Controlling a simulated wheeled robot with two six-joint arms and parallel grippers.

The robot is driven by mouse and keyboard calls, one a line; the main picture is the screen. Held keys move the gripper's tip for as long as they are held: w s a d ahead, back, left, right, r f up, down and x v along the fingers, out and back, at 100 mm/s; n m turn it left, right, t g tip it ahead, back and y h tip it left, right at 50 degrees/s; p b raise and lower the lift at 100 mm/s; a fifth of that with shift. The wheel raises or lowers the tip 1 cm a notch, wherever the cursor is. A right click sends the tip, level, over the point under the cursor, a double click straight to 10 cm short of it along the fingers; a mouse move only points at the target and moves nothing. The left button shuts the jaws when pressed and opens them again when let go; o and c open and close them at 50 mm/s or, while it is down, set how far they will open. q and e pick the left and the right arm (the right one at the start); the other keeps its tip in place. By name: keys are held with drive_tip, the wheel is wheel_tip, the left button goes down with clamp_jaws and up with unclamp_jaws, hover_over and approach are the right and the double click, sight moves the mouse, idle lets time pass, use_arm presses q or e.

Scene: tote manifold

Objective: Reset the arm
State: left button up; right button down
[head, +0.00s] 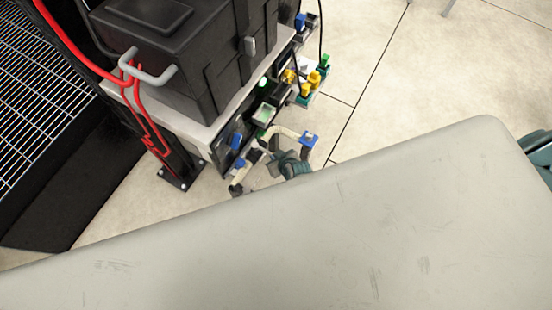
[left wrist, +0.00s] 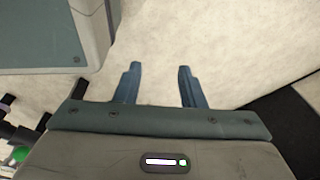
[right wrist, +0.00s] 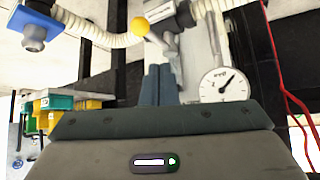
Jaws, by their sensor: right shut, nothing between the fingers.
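My right gripper (head: 283,160) is beside the equipment stand in the head view, near a pale corrugated hose with a blue end fitting (head: 309,137). In the right wrist view its two fingers (right wrist: 160,82) are pressed together with nothing between them. A round white dial gauge (right wrist: 222,85) is just right of the fingertips, and a yellow ball knob (right wrist: 140,26) is above them. In the left wrist view my left gripper (left wrist: 158,78) has its fingers wide apart and empty, over pale floor. I cannot make out the left gripper in the head view.
A black tote (head: 185,50) sits on the pale-topped stand (head: 215,125). A red cable (head: 75,50) runs down its left side. Green and yellow fittings (head: 312,85) project on the right. A metal grating (head: 40,80) lies at far left. Open tiled floor (head: 440,70) is at right.

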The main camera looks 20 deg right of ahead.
use_arm(q)
drive_tip(key=shift+s+a+f, duration=0.1)
drive_tip(key=shift+s+f, duration=0.35)
drive_tip(key=shift+s, duration=0.15)
use_arm(e)
drive_tip(key=shift+s+r, duration=0.15)
